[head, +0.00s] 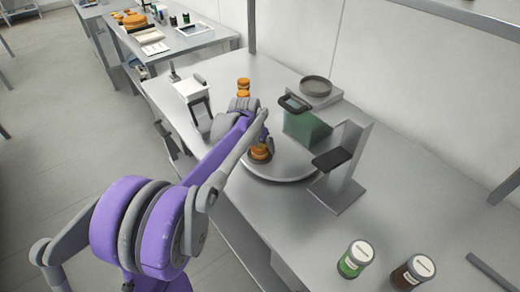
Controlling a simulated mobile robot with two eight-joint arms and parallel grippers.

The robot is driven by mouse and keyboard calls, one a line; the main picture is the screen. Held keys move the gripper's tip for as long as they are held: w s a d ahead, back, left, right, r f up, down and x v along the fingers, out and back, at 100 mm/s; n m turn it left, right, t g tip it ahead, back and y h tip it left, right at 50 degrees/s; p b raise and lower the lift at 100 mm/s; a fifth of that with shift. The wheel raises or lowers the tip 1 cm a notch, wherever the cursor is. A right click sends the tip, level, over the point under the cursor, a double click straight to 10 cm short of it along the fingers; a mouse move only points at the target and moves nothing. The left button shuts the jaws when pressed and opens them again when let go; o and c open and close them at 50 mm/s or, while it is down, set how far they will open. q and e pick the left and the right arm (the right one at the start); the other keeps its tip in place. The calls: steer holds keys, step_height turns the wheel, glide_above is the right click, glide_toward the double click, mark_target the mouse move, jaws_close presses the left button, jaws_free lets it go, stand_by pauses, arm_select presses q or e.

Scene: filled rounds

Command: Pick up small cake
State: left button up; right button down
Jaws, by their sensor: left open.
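A small round orange-brown cake (260,154) sits on the round grey plate (283,176) on the metal table. Another orange-brown cake stack (243,87) stands farther back on the table. My left gripper (262,140) is open, right above and behind the cake on the round plate. The arm partly hides the gripper and the plate's left part. I cannot tell whether the fingers touch the cake. My right gripper does not show.
A grey stand with a black pad (342,172) and a green translucent box (305,127) stand right of the plate. A scale (316,87) is at the back. Green (355,258) and brown (412,272) jars are at front right. The table's middle right is clear.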

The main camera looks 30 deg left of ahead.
arm_select(q)
steer(key=shift+w+f, duration=0.15)
steer(key=shift+f, duration=0.3)
steer(key=shift+c, duration=0.3)
steer(key=c, duration=0.7)
steer(key=shift+r, duration=0.1)
